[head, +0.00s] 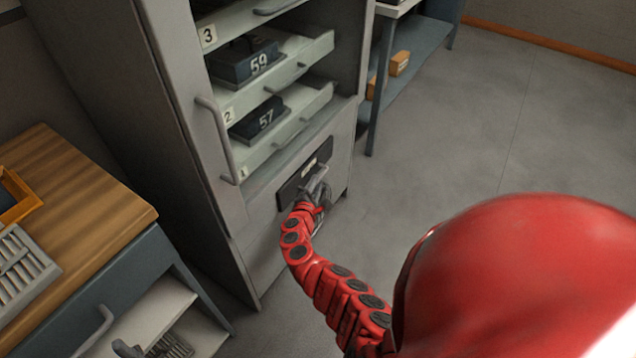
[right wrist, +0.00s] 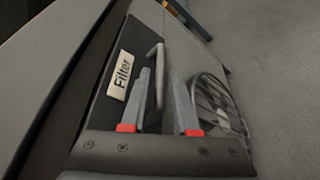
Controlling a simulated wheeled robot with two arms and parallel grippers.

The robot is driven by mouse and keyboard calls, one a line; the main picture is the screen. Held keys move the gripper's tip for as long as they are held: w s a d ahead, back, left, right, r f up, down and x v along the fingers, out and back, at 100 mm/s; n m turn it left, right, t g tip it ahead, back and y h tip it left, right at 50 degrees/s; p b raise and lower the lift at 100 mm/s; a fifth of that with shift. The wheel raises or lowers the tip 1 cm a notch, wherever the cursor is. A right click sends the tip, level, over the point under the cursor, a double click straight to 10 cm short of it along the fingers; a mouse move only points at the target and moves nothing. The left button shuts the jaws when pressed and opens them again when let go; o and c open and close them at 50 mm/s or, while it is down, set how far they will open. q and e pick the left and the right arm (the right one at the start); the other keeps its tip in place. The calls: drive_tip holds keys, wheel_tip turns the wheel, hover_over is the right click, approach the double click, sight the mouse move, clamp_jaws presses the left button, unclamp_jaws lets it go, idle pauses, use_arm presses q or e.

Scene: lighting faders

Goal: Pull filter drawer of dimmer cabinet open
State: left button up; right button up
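The grey dimmer cabinet (head: 268,226) stands left of centre in the head view. Low on its front is the dark filter drawer (head: 291,189), which looks flush with the cabinet front. The right wrist view shows its "Filter" label (right wrist: 122,75) and its upright bar handle (right wrist: 159,75). My right gripper (head: 320,183) is at this drawer front. In the right wrist view my right gripper (right wrist: 160,100) is open, with its fingers apart on either side of the handle; contact cannot be told. My left gripper is not in view.
Above the filter drawer, open shelves hold dimmer units marked 59 (head: 238,62) and 57 (head: 258,120). A wooden-topped bench (head: 85,190) is at left. Floor at right is clear. A round grille (right wrist: 215,98) is beside the handle.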

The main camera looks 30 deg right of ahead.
sight(318, 180)
drive_tip(key=shift+b+x, duration=0.7)
drive_tip(key=shift+x, duration=0.4)
drive_tip(key=shift+w+d+f+b, duration=0.1)
drive_tip(key=shift+w+d+b, duration=0.2)
drive_tip(key=shift+w+d, duration=0.05)
clamp_jaws()
idle(0.5)
